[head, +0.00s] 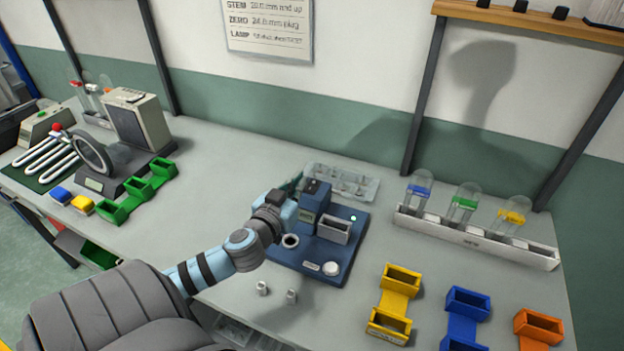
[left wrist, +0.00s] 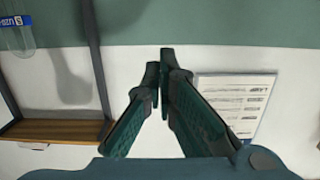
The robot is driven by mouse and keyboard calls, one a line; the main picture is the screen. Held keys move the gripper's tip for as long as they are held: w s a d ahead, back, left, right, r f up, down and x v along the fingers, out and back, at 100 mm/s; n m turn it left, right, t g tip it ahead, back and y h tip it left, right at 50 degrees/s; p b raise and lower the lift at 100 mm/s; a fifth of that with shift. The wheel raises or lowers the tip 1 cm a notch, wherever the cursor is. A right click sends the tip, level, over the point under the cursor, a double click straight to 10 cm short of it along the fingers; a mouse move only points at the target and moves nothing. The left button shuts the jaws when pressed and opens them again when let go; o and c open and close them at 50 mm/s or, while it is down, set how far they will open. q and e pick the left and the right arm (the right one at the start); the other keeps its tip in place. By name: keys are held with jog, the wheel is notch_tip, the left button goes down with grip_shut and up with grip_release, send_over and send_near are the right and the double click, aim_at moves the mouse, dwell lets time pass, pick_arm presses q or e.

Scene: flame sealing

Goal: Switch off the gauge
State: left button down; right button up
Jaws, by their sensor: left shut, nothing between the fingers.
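The gauge is a dark blue base plate (head: 312,262) with a blue upright block (head: 315,196), a grey open-topped box (head: 334,229) and a pale ring (head: 290,241). A round white button (head: 331,269) sits at its front right, beside a small label (head: 311,266). A small green light (head: 353,219) glows at its back right corner. My left gripper (head: 294,184) is at the left of the upright block, its fingers partly hidden by my wrist. In the left wrist view its dark green fingers (left wrist: 165,60) are closed and empty, facing the wall. My right gripper is out of view.
A clear tray (head: 340,182) is behind the gauge. Two small metal pieces (head: 276,292) stand in front of it. Yellow (head: 401,280), blue (head: 467,303) and orange (head: 538,325) holders stand at the right. A white rack (head: 470,236) holds glass tubes. Green holders (head: 114,211) are at the left.

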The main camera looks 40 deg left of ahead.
pick_arm(q)
send_over(312, 189)
jog(key=shift+f, duration=0.6)
notch_tip(312, 189, down, 3)
jog(key=shift+r, duration=0.1)
jog(key=shift+f+b, duration=0.3)
jog(key=shift+f, duration=0.2)
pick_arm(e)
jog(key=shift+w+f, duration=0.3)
